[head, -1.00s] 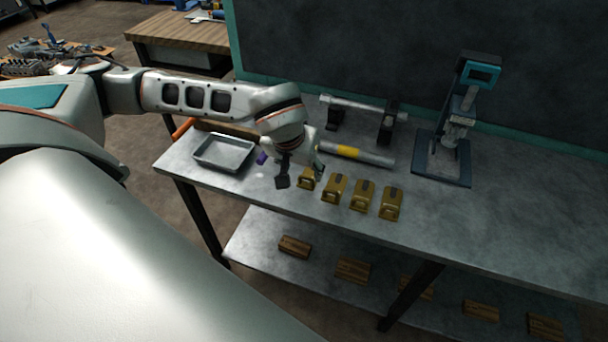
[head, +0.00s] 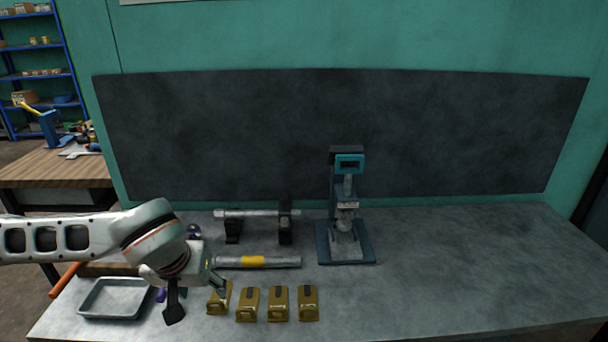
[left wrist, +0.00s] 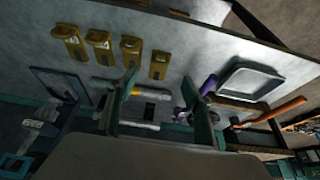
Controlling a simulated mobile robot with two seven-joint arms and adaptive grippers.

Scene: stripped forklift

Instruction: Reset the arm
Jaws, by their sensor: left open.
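My left arm reaches in from the left in the head view, over the left part of the grey metal bench (head: 450,280). My left gripper (head: 198,298) points down with its fingers spread apart and nothing visible between them. One finger hangs beside the metal tray (head: 115,299), the other close to the leftmost of several brass-coloured blocks (head: 278,304). Whether it touches that block I cannot tell. In the left wrist view the open gripper (left wrist: 158,78) shows with the bench and blocks beyond it. My right gripper is not in view.
A rod with a yellow band (head: 253,262) lies behind the blocks, with a shaft on black stands (head: 258,213) farther back. A press-like device (head: 345,225) stands right of them. The bench's right side is clear. A wooden table (head: 55,167) stands at left.

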